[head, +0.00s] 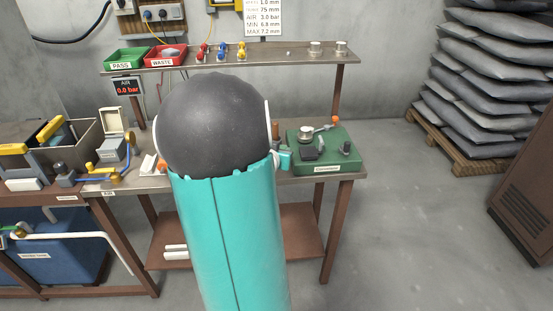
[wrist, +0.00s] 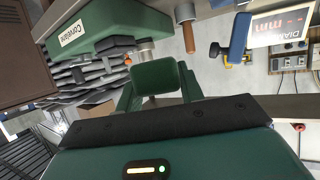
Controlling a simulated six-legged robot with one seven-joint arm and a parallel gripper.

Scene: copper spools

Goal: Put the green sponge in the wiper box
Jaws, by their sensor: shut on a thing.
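In the wrist view my gripper (wrist: 158,85) is shut on a green block, the green sponge (wrist: 157,79), held between the two fingers. In the head view my arm covers the middle of the bench and hides the sponge and most of the gripper. No box there can be read as the wiper box. A small grey box with a raised cream lid (head: 112,147) stands on the bench left of my arm, and a larger open grey bin (head: 80,150) stands farther left; I cannot tell which is the wiper box.
A green labelled fixture (head: 318,150) stands on the bench right of my arm; it also hangs near in the wrist view (wrist: 105,28). A shelf (head: 270,60) above holds green (head: 127,57) and red trays (head: 166,56).

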